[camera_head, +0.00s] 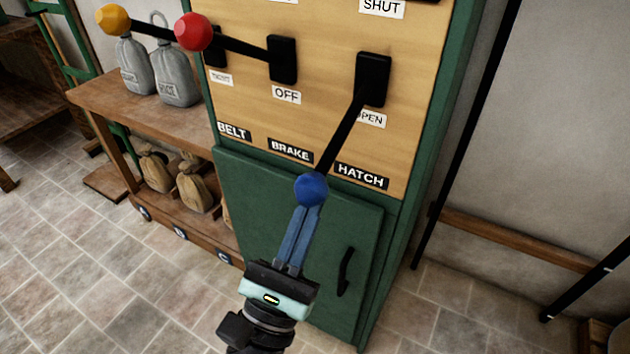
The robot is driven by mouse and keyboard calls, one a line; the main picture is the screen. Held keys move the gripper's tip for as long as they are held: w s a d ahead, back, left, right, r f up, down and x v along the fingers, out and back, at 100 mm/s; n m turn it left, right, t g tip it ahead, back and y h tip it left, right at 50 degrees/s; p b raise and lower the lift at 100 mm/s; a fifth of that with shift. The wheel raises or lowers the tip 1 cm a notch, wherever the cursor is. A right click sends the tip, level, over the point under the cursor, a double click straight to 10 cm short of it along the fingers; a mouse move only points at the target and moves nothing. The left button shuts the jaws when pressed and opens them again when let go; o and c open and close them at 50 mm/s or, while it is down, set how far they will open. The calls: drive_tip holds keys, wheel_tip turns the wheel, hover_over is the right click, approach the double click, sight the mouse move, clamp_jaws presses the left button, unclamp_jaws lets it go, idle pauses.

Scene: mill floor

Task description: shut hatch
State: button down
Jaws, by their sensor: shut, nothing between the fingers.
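The hatch lever (340,138) is a black bar with a blue knob (311,189), above the HATCH label (361,176). It slants down and left from its black pivot block (373,80), which partly covers the OPEN label (372,120). The SHUT label (382,7) is higher up, at the picture's top edge. My gripper (311,210) is shut and empty. Its blue fingertips are right below the knob, overlapping its lower edge in the picture; I cannot tell whether they touch it.
The brake lever's red knob (194,32) and the belt lever's yellow knob (113,20) stick out to the left. A green cabinet door (250,205) with a black handle (346,271) is behind my gripper. A wooden shelf (150,115) holds grey bags at left.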

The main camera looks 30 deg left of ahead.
drive_tip(key=r+g+p, duration=0.1)
drive_tip(key=p, duration=0.2)
drive_tip(key=s+r+g+p, duration=0.1)
drive_tip(key=r+p, duration=0.1)
drive_tip(key=p, duration=0.2)
drive_tip(key=r+p, duration=0.2)
drive_tip(key=p, duration=0.2)
drive_tip(key=shift+s+r+g, duration=0.25)
drive_tip(key=shift+s+g, duration=0.15)
wheel_tip(320, 180, up, 4)
drive_tip(key=g+p, duration=0.3)
drive_tip(key=p, duration=0.9)
wheel_tip(320, 180, up, 6)
drive_tip(key=g+p, duration=0.3)
drive_tip(key=p, duration=1.3)
hover_over(303, 193)
drive_tip(key=shift+w+r+m, duration=0.1)
drive_tip(key=shift+w+m, duration=0.2)
